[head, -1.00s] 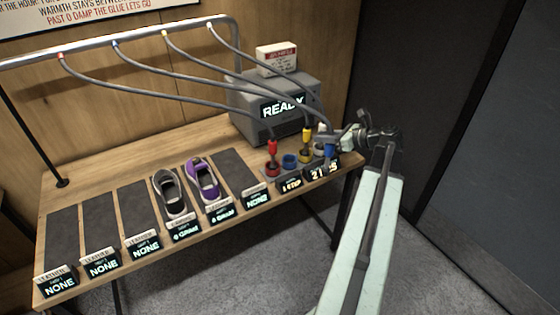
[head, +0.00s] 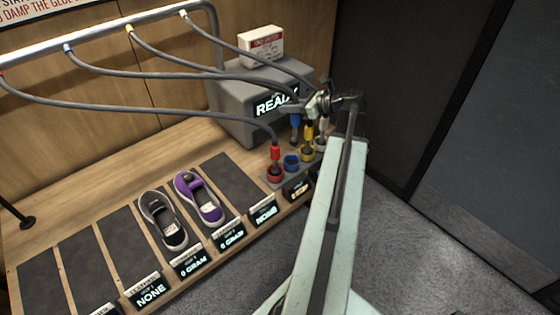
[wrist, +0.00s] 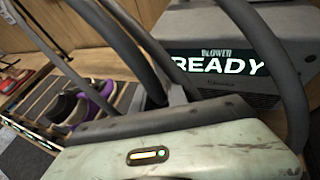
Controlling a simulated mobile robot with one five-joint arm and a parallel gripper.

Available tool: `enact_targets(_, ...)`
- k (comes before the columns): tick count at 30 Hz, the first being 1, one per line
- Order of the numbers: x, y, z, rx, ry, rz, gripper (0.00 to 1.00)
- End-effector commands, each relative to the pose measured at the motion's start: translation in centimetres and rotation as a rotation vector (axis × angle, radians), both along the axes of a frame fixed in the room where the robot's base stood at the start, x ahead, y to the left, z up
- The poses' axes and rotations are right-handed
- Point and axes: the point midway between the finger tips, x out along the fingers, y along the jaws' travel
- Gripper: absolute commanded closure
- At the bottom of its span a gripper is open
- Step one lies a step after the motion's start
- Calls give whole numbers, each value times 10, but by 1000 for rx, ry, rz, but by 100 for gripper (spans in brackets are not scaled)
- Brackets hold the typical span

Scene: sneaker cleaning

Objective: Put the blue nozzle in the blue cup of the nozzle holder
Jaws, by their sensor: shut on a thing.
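My gripper (head: 303,110) is shut on the blue nozzle (head: 295,127), which hangs upright below the jaws on its hose, in the air above the holder. The blue cup (head: 291,162) of the nozzle holder stands empty, lower in the head view and just left of the nozzle. The red nozzle (head: 275,153) stands in the red cup (head: 274,173). The yellow nozzle (head: 308,133) stands in the yellow cup (head: 307,154). A pale nozzle (head: 322,125) at the right is partly hidden by my arm. The wrist view does not show the jaws or blue nozzle.
The blower (head: 240,108) reading READY stands behind the holder, with a white box (head: 262,45) on top. It also shows in the wrist view (wrist: 215,55). Hoses run from the overhead rail (head: 100,40). A grey shoe (head: 162,222) and purple shoe (head: 199,198) lie on mats at left.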

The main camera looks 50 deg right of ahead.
Motion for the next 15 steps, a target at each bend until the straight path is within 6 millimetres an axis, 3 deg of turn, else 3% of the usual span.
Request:
enact_targets(7, 7, 9, 0, 1, 0, 12, 100)
enact_targets(12, 1, 27, -1, 1, 10, -48, 100)
enact_targets(15, 3, 25, -2, 1, 11, -57, 100)
